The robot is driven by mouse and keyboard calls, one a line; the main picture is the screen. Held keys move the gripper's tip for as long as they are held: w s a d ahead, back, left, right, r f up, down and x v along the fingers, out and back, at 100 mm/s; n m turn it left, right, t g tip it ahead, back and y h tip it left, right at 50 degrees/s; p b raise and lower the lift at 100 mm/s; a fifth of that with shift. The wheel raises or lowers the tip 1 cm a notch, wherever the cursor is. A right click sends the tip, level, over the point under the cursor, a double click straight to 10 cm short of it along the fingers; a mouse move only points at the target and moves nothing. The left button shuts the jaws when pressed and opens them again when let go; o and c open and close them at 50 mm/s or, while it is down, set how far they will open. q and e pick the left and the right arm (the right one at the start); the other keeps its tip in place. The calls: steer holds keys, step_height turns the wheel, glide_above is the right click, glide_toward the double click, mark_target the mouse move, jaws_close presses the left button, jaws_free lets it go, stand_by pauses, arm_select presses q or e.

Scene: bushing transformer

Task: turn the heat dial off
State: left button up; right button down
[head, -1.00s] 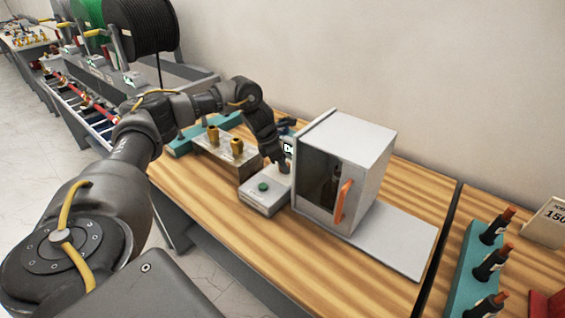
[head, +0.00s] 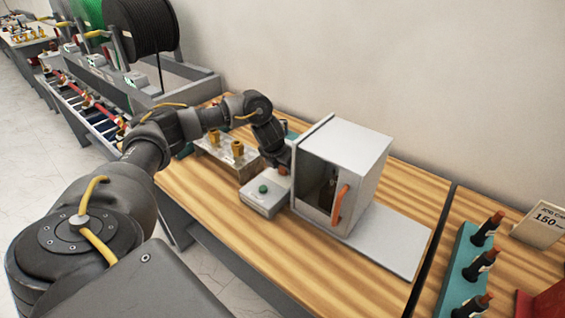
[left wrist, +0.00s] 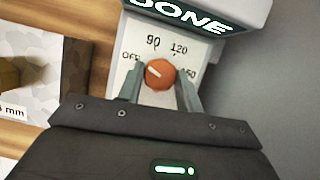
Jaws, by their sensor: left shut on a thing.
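The heat dial is an orange knob (left wrist: 159,73) on a white panel (left wrist: 150,35) marked OFF, 90, 120 and 150, seen in the left wrist view. Its short white pointer mark slants up and left, roughly toward the OFF side. My left gripper (left wrist: 161,84) is shut on the knob, one finger on each side. In the head view, my left gripper (head: 283,168) reaches down to the rear of the small grey control box (head: 263,202), and the hand hides much of the dial. A sign above the panel reads DONE (left wrist: 185,15). My right gripper is not in view.
A grey oven-like box (head: 352,165) with an orange handle (head: 340,204) stands close right of the control box. A metal block (head: 222,158) with brass fittings stands left.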

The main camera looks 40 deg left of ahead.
arm_select(q)
steer(key=shift+r+n+p, duration=0.1)
steer(key=shift+n+p, duration=0.2)
steer(key=shift+n, duration=0.3)
steer(key=shift+y, duration=0.3)
steer(key=o, duration=1)
